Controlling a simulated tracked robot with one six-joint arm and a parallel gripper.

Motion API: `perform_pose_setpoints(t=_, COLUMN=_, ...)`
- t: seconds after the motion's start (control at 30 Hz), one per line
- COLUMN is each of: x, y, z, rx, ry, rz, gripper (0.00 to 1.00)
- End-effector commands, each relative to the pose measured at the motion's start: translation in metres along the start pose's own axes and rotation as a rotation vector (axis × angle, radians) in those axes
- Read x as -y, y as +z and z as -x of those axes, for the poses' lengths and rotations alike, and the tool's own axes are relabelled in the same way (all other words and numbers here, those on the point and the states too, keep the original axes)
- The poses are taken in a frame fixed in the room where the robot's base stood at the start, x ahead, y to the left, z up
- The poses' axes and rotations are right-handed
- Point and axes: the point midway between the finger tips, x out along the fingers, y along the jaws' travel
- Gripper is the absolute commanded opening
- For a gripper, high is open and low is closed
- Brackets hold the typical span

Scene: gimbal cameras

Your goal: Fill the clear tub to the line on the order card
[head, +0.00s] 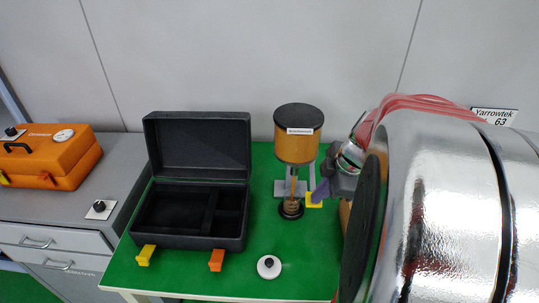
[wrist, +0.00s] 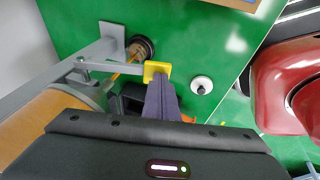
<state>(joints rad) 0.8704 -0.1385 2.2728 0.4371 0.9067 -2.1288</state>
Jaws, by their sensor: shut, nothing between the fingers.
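An amber hopper (head: 296,148) with a dark lid and white label hangs on a grey stand over the green table. A thin orange stream (head: 294,180) runs down from it into a small round tub (head: 291,210) with a dark base, which also shows in the wrist view (wrist: 142,48). Its walls and fill line are too small to make out. My gripper (head: 320,193) is shut, its purple fingers against or right beside the yellow lever tab (head: 314,201). In the wrist view the fingertips (wrist: 158,80) meet the tab (wrist: 157,69). I cannot identify the order card.
An open black case (head: 196,232) with yellow and orange latches stands left of the hopper. A white disc with a dark knob (head: 268,267) lies at the front. An orange case (head: 50,158) sits on a grey cabinet (head: 45,220). My arm covers the right side.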

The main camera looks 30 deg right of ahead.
Motion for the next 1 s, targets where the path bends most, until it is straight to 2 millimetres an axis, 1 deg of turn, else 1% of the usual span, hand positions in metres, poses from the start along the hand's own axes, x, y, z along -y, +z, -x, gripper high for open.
perform_pose_setpoints(t=0.2, x=-0.002, y=-0.002, z=0.007, rx=0.0, ry=0.0, rz=0.002, gripper=0.0)
perform_pose_setpoints(t=0.7, x=-0.002, y=-0.004, z=0.011, rx=0.0, ry=0.0, rz=0.003, gripper=0.0)
perform_pose_setpoints(t=0.87, x=-0.004, y=-0.009, z=0.024, rx=0.0, ry=0.002, rz=0.005, gripper=0.0)
perform_pose_setpoints(t=1.0, x=-0.005, y=-0.017, z=0.044, rx=0.0, ry=0.001, rz=0.007, gripper=0.0)
